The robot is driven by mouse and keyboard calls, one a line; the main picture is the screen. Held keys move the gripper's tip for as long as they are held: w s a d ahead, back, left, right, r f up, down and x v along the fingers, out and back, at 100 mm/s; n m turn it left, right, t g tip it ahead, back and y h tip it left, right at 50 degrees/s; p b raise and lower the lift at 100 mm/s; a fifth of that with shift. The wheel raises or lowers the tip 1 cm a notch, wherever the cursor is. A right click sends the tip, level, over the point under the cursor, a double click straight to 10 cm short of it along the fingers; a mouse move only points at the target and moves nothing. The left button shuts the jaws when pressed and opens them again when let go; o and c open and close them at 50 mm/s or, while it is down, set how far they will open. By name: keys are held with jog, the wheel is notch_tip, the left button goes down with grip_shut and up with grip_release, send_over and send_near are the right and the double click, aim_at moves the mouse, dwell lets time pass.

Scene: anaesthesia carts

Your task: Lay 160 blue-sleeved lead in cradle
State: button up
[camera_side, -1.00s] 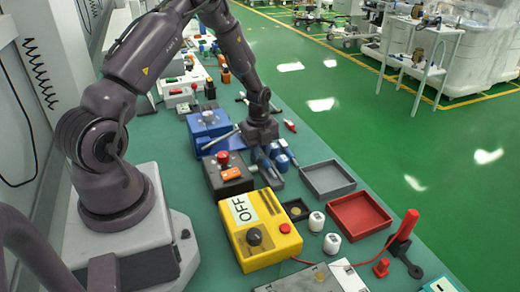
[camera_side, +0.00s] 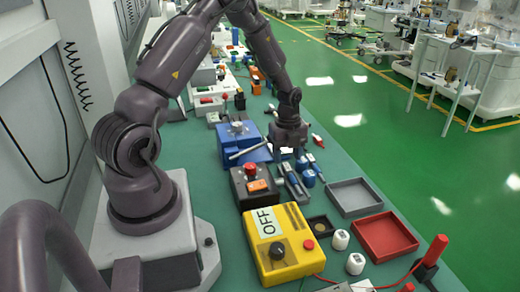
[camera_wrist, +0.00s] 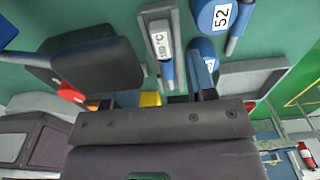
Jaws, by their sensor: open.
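My gripper (camera_side: 288,152) hangs jaws-down and open beside the blue box, just above slim grey-and-blue pieces (camera_side: 292,181) on the bench. No object shows between its fingers. In the wrist view, a narrow grey piece with a white label (camera_wrist: 162,42) shows blue at its near end; the label seems to end in "°C", but its number is not clearly legible. I cannot tell which slim piece is the lead and which is the cradle. A blue rounded part labelled 52 (camera_wrist: 222,16) is to its right. My gripper body (camera_wrist: 165,125) hides much below.
The blue box (camera_side: 240,142) and a dark box with a red button (camera_side: 250,168) stand left of my gripper. Blue cylinders (camera_side: 308,178) are close on its right. A grey tray (camera_side: 354,197), red tray (camera_side: 384,236) and yellow OFF box (camera_side: 280,246) are nearer the camera.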

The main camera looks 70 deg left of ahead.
jog(key=s+d+r+n, duration=0.8)
jog(key=s+r+n, duration=0.3)
jog(key=s+r, duration=0.25)
jog(key=s+d+r+n+t, duration=0.1)
jog(key=d+r+n+t, duration=0.4)
jog(key=d+r, duration=0.7)
notch_tip(320, 180, up, 3)
jog(key=shift+s+d+r+n+t+y, duration=0.2)
jog(key=shift+s+n+t+y, duration=0.1)
jog(key=shift+n, duration=0.7)
